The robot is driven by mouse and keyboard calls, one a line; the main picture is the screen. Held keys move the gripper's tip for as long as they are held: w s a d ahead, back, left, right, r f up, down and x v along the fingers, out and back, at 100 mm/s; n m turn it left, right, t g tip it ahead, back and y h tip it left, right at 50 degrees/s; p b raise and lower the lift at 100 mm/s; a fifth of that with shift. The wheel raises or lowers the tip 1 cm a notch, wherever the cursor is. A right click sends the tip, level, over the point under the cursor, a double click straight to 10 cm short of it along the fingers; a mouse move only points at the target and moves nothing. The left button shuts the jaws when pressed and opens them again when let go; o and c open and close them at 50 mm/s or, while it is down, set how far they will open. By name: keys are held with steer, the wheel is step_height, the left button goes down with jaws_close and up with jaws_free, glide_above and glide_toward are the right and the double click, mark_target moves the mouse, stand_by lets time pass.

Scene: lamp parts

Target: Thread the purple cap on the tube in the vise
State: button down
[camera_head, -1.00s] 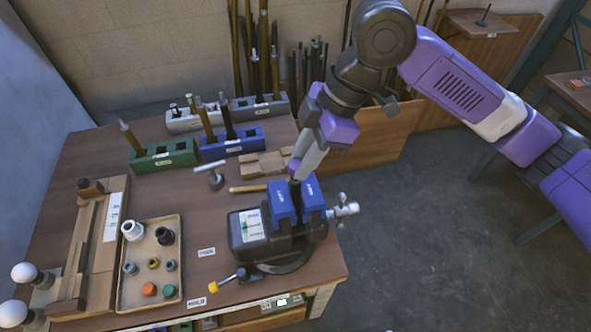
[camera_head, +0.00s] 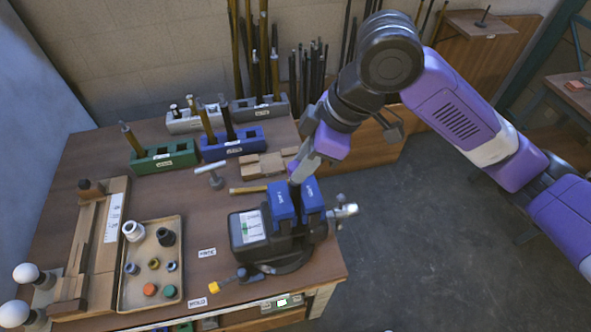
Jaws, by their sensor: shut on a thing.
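The vise (camera_head: 248,230) stands at the front right of the bench, with two blue jaws (camera_head: 283,203) side by side. My gripper (camera_head: 296,178) points down, tilted, at the top of these jaws. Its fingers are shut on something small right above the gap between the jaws. The tube in the vise is also hidden by the jaws and my gripper, so I cannot tell whether cap and tube touch.
A tray (camera_head: 151,305) left of the vise holds several small round parts. Green (camera_head: 163,157), blue (camera_head: 235,147) and grey racks with upright rods stand behind. A wooden fixture (camera_head: 108,245) lies at the left.

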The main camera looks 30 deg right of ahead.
steer(key=m, duration=0.2)
steer(key=m+h, duration=0.1)
steer(key=shift+s+a+f+t, duration=0.2)
steer(key=shift+s+f+t, duration=0.05)
steer(key=shift+t, duration=0.15)
steer(key=shift+s+a+r+m+t+h+p, duration=0.15)
steer(key=shift+m+h+p, duration=0.3)
steer(key=shift+m, duration=0.6)
steer(key=shift+w+a+f+m+t+h+p, duration=0.1)
steer(key=shift+m+h+p, duration=0.2)
steer(key=shift+m+p, duration=0.6)
steer(key=shift+s+a+r+m+t+h+p, duration=0.15)
steer(key=shift+m+h+p, duration=0.2)
steer(key=shift+m, duration=0.9)
steer(key=shift+w+f+m, duration=0.1)
steer(key=shift+f+m, duration=0.1)
steer(key=shift+m, duration=0.1)
